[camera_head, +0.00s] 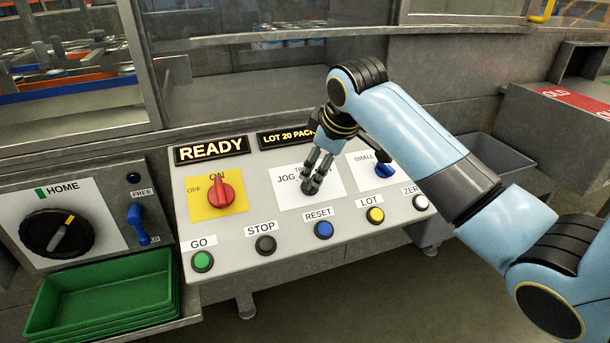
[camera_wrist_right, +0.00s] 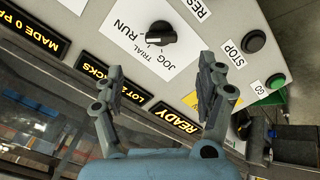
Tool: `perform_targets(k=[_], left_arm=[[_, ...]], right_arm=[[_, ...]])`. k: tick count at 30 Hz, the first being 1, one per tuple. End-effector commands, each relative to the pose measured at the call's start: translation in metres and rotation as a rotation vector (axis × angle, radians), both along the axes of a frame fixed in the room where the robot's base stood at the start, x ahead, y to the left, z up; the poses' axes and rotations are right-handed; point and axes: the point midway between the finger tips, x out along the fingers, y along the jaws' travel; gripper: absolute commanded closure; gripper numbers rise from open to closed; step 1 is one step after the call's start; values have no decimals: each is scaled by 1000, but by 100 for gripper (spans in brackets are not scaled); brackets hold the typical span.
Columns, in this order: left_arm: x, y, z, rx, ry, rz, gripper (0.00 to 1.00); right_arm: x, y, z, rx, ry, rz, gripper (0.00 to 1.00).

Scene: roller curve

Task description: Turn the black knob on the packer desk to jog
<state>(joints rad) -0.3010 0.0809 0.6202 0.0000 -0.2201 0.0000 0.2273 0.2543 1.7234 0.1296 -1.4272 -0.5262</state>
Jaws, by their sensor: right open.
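The black knob (camera_wrist_right: 162,36) sits on a white plate with the words JOG, TRIAL and RUN, in the right wrist view. Its narrow pointer end faces left in that view; I cannot tell exactly which word it marks. The packer desk (camera_head: 285,215) is a sloped grey panel. My right gripper (camera_head: 315,178) is over this plate in the head view and largely covers the knob there. In the right wrist view the gripper (camera_wrist_right: 160,72) is open and empty, its fingers apart, with the knob beyond the tips. My left gripper is out of view.
A red switch (camera_head: 220,193) and a blue small switch (camera_head: 384,170) flank the plate. Several buttons, including a green one (camera_head: 202,261), line the front edge. A larger black HOME dial (camera_head: 45,231) and green trays (camera_head: 100,297) are at left. A glazed frame stands behind.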

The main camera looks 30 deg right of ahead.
Motion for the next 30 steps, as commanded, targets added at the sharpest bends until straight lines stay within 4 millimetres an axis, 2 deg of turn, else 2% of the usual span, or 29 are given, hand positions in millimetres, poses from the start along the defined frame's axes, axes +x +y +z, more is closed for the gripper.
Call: perform_targets(k=[9, 15, 20, 27, 28, 30], left_arm=[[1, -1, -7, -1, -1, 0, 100], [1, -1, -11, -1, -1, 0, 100], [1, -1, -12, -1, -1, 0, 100], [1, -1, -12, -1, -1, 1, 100], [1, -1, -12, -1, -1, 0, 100], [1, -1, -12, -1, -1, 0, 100]], right_arm=[[28, -6, -56, 3, 6, -1, 27], [43, -10, -81, 1, 4, -1, 27], [48, -11, -90, 2, 3, 0, 27], [48, -11, -90, 1, 3, 0, 27], [48, -11, -90, 1, 3, 0, 28], [48, -11, -90, 1, 3, 0, 37]])
